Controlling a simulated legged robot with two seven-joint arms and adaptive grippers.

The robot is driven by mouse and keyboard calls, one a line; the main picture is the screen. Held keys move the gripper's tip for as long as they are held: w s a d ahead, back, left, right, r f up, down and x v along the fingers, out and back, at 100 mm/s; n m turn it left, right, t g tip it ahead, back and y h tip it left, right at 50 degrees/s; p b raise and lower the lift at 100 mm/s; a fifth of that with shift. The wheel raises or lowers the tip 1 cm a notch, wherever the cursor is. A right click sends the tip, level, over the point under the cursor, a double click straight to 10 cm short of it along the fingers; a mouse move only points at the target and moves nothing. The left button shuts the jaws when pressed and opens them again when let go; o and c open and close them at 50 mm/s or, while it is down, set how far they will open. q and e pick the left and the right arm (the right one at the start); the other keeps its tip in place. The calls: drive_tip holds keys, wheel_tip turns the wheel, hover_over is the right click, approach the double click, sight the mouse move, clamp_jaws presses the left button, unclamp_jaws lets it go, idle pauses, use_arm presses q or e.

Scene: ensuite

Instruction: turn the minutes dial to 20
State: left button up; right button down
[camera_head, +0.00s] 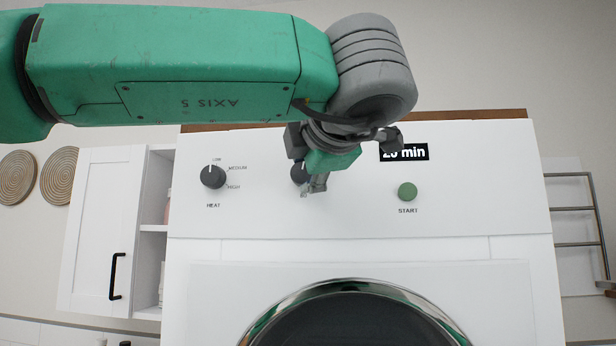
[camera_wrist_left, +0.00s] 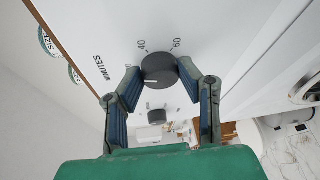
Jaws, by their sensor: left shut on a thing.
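The minutes dial is a dark round knob on the white front panel of the machine. In the head view the dial (camera_head: 298,173) is mostly hidden behind my left gripper (camera_head: 308,182). In the left wrist view the dial (camera_wrist_left: 158,69) sits between the two fingers of my left gripper (camera_wrist_left: 158,77), which are shut on its sides. My right gripper is not in view.
The heat dial (camera_head: 213,176) is left of the minutes dial and also shows in the left wrist view (camera_wrist_left: 157,117). A green START button (camera_head: 407,191) is to the right. The round door (camera_head: 350,318) is below. A white cabinet (camera_head: 100,230) stands left.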

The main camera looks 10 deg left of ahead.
use_arm(q)
drive_tip(key=shift+f+n+g+h, duration=0.2)
drive_tip(key=shift+n+g+h, duration=0.2)
drive_tip(key=shift+n, duration=0.4)
drive_tip(key=o, duration=1.1)
drive_tip(key=shift+w, duration=0.1)
drive_tip(key=shift+r, duration=0.1)
drive_tip(key=v, duration=1.2)
drive_tip(key=shift+w+d, duration=0.1)
